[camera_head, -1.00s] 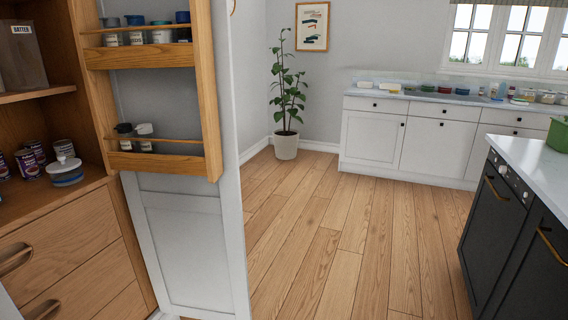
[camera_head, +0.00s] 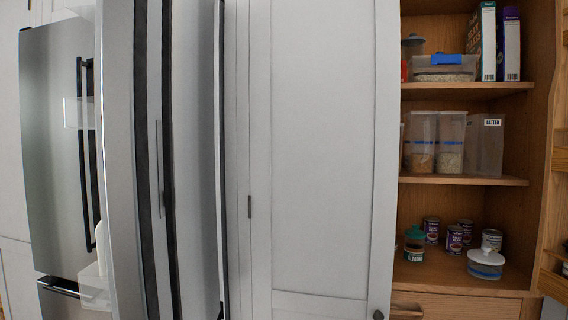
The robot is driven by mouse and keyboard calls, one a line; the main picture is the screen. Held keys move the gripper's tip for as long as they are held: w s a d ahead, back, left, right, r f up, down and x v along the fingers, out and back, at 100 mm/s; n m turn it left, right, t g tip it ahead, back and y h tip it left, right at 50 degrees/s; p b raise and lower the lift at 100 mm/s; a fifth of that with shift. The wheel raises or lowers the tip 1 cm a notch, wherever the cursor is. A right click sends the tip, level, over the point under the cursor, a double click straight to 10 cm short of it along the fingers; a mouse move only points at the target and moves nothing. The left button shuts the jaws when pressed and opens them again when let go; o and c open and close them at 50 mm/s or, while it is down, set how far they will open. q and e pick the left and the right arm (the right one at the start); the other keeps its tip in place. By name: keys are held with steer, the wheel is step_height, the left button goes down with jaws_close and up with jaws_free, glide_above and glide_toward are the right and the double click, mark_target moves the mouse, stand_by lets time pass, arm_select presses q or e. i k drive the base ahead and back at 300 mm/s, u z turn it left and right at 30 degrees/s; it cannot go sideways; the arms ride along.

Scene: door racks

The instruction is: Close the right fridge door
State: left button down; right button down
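The right fridge door (camera_head: 120,150) stands open in the head view, seen nearly edge-on left of the middle. Its steel outer side faces right, and clear door bins (camera_head: 95,287) stick out on its left side. The fridge's left steel door (camera_head: 50,140), with a long black handle (camera_head: 86,160), shows farther left and looks closed. The fridge inside is mostly hidden behind the open door. Neither of my grippers is in view.
A white pantry door (camera_head: 325,150) with a dark knob (camera_head: 378,314) fills the middle, close to the fridge door. To its right is an open wooden pantry (camera_head: 470,182) with boxes, clear containers and cans. No free floor shows.

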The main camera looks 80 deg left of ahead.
mark_target(154, 66)
steer(key=u, duration=3.15)
steer(key=i, duration=1)
steer(key=u, duration=0.4)
steer(key=k, duration=0.9)
steer(key=z, duration=0.2)
